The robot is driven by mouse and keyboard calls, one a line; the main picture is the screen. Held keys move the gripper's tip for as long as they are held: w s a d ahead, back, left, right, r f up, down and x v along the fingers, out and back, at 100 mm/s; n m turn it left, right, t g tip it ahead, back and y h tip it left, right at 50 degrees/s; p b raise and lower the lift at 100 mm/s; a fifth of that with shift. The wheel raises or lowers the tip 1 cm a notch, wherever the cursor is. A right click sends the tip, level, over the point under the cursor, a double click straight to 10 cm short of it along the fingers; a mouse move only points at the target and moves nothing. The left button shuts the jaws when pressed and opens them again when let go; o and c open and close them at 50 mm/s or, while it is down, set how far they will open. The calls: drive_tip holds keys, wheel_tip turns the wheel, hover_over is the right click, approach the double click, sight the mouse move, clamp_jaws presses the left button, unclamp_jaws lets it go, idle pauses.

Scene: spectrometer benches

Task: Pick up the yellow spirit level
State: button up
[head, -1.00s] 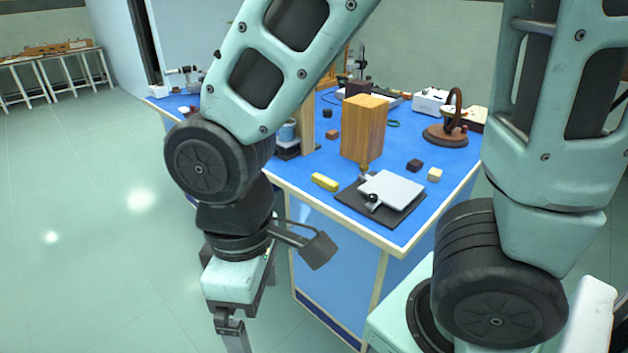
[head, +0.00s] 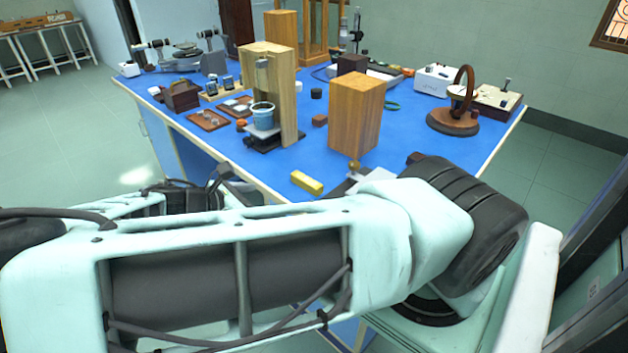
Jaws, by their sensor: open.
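The yellow spirit level (head: 307,182) is a small yellow bar lying on the blue bench top (head: 262,172), near its front edge in the head view. It lies just beyond my forearm in the picture, and nothing holds it. My arm stretches across the lower part of the view. Dark wrist parts show behind it, left of the level. The jaws of my gripper are hidden behind my arm.
A tall wooden block (head: 356,112) stands behind and right of the level. A wooden stand (head: 287,95) with a blue cup (head: 262,115) is behind and left. A dark plate (head: 345,187) lies close to its right, partly covered by my arm.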

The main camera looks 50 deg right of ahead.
drive_tip(key=w+r+h, duration=0.1)
drive_tip(key=w, duration=0.1)
approach(304, 180)
drive_tip(key=shift+n+t, duration=0.4)
drive_tip(key=x, duration=0.2)
drive_tip(key=s+p+x, duration=0.1)
drive_tip(key=x, duration=0.1)
drive_tip(key=shift+d, duration=0.3)
drive_tip(key=shift+p+x, duration=0.45)
drive_tip(key=shift+x, duration=2.65)
drive_tip(key=shift+w+f, duration=0.1)
drive_tip(key=shift+w, duration=0.05)
drive_tip(key=c, duration=0.6)
